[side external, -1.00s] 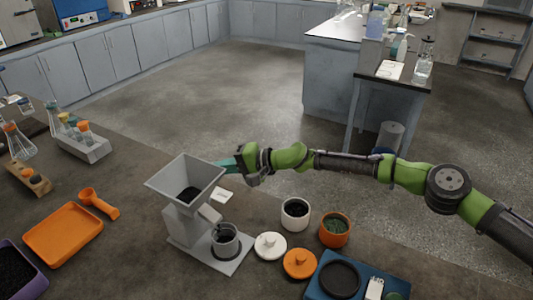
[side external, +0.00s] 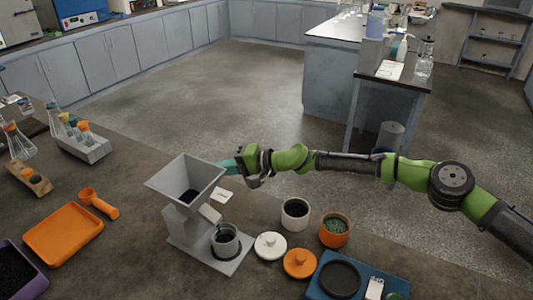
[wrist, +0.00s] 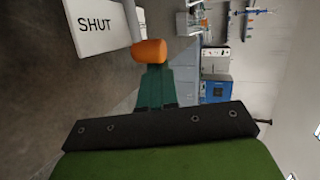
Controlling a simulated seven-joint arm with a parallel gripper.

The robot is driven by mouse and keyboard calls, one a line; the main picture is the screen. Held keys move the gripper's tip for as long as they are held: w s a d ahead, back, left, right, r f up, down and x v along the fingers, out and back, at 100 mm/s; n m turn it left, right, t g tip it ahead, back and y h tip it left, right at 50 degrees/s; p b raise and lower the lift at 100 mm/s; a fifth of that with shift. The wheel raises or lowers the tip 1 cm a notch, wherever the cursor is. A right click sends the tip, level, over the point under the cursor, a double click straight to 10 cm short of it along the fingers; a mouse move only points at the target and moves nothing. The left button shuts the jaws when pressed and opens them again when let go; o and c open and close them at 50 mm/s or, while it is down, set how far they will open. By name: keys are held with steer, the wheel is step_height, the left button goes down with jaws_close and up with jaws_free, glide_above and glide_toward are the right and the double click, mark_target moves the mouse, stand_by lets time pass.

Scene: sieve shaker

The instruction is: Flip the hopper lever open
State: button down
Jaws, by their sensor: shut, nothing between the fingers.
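The grey hopper (side external: 205,178) has a square funnel holding dark grains and stands on a grey base. In the wrist view its lever shows as an orange knob (wrist: 148,52) on a pale rod beside a white panel marked SHUT (wrist: 97,25). My gripper (side external: 228,166) is just right of and behind the funnel in the side view. In the wrist view its teal fingers (wrist: 156,72) are together and empty, with their tips right at the knob; whether they touch it I cannot tell. The lever is hidden in the side view.
A cup (side external: 225,242) with dark contents stands under the spout. To the right are a white jar (side external: 295,216), an orange jar (side external: 335,231), a white lid (side external: 270,246) and an orange lid (side external: 300,264). An orange tray (side external: 63,234) and scoop (side external: 99,204) lie left.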

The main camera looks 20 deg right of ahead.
steer(key=shift+s+a, duration=0.3)
steer(key=shift+s, duration=0.5)
steer(key=d, duration=0.5)
steer(key=shift+w+d+r, duration=0.15)
steer(key=shift+w+d, duration=0.15)
steer(key=d+r, duration=0.3)
steer(key=d, duration=0.6)
steer(key=shift+s, duration=0.3)
